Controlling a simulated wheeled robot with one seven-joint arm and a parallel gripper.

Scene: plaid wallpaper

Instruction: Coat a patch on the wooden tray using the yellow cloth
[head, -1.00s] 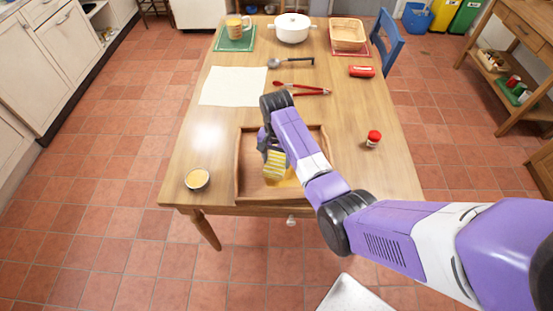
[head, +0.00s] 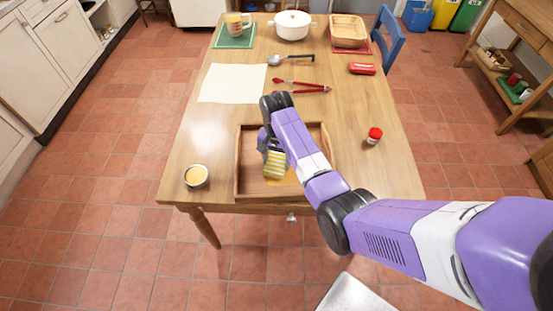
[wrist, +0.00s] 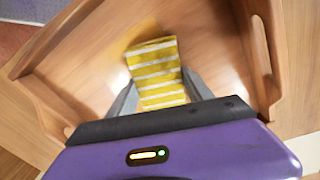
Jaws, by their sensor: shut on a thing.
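The wooden tray (head: 239,178) lies at the near end of the table, and its floor and walls also show in the wrist view (wrist: 215,50). My gripper (head: 268,150) is over the tray, shut on the yellow cloth (head: 275,163), which has white stripes. In the wrist view the cloth (wrist: 157,70) sticks out between the two grey fingers, over or on the tray floor. A yellowish-orange patch (head: 289,180) shows on the tray floor beside the cloth. My arm hides part of the tray's right side. I cannot tell whether the cloth touches the floor.
A small bowl of yellow stuff (head: 196,176) stands left of the tray. A red-capped jar (head: 374,136) stands to the right. Red tongs (head: 303,86), a ladle (head: 290,60), a cream sheet (head: 232,84) and a white pot (head: 292,25) lie farther back.

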